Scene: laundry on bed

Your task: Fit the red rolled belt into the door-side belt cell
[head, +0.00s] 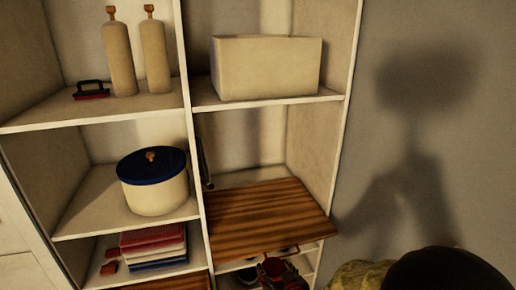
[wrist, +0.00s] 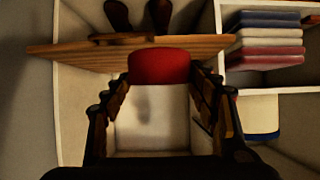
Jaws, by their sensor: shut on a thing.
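In the wrist view, which shows the shelves upside down, my gripper (wrist: 160,92) is shut on the red rolled belt (wrist: 159,66). The belt sits between the two fingertips, its red side toward the camera. It overlaps the edge of a striped wooden pull-out (wrist: 80,55); whether it touches is unclear. The pull-out juts from the shelf in the head view too (head: 255,212). I cannot make out the belt cells in either view. I cannot make out my gripper for certain in the head view.
Brown footwear (wrist: 118,14) is beyond the pull-out. Folded cloths (head: 153,245) and a white pot with a blue lid (head: 153,180) fill the left compartments. A cream box (head: 265,68) stands above the pull-out. A bare wall (head: 440,120) is on the right.

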